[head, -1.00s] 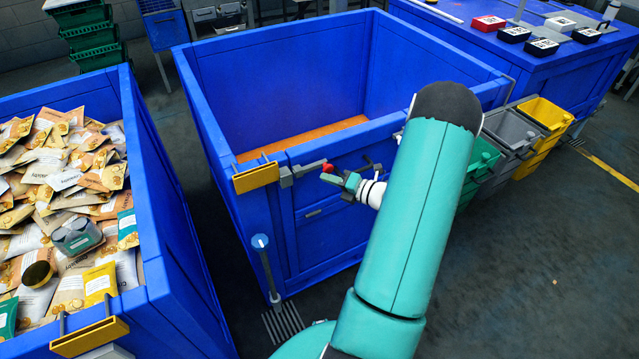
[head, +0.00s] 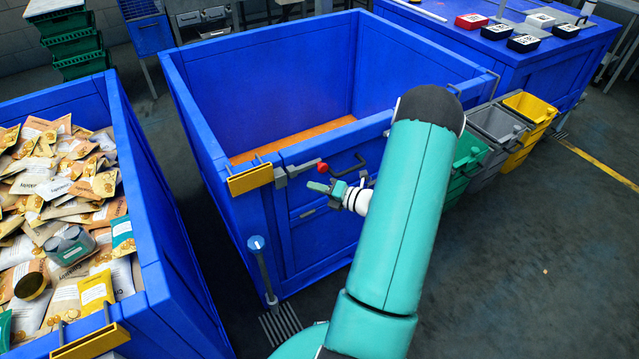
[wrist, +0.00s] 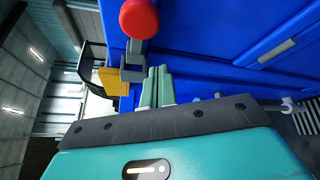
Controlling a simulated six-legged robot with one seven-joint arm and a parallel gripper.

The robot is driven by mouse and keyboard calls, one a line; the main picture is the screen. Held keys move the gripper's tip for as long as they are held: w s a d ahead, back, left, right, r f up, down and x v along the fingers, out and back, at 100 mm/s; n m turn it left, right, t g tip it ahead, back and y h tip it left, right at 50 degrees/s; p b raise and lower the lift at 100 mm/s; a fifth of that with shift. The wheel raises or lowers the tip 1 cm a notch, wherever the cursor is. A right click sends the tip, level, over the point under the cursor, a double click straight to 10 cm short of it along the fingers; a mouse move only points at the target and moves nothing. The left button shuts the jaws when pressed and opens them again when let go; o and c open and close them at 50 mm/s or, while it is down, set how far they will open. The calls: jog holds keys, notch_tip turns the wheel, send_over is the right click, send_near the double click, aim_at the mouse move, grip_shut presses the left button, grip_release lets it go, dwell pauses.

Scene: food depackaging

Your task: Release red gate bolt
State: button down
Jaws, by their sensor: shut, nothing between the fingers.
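The red gate bolt knob (head: 321,167) sits at the right end of a grey bolt on the front top edge of the empty blue bin (head: 330,235). It also shows in the wrist view as a red ball (wrist: 139,18) on a grey shaft, close by at the top. My gripper (head: 318,187) is just below the knob in the head view, apart from it. Its pale green fingers (wrist: 157,87) are together and empty in the wrist view. A grey bolt housing (head: 281,177) stands left of the knob, beside a yellow bracket (head: 250,180).
A blue bin full of food packets (head: 150,270) stands at the left. A blue-topped lever post (head: 257,243) rises from the floor between the bins. Green, grey and yellow small bins (head: 497,125) line the right side. A black handle (head: 347,164) is right of the knob.

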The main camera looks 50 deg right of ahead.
jog(key=v, duration=1)
jog(key=shift+a+f, duration=0.1)
jog(key=w+a+r+n+g+y, duration=0.3)
jog(key=a+r+n+g, duration=0.3)
jog(key=a+n, duration=0.45)
jog(key=w+a+r+n+g+y, duration=0.2)
jog(key=w+a+r+n+g, duration=0.15)
jog(key=a+r+n, duration=0.6)
jog(key=s+a+r+n+h, duration=0.4)
jog(key=a+n, duration=0.4)
jog(key=n, duration=0.5)
jog(key=s+a+r+n+h, duration=0.4)
jog(key=s+a+r+n, duration=0.2)
jog(key=a+n, duration=0.3)
jog(key=r+n, duration=0.1)
jog(key=n, duration=0.3)
jog(key=shift+s+a+r+g+h, duration=0.2)
jog(key=shift+a+r+g+h, duration=0.1)
jog(key=shift+r+g, duration=0.05)
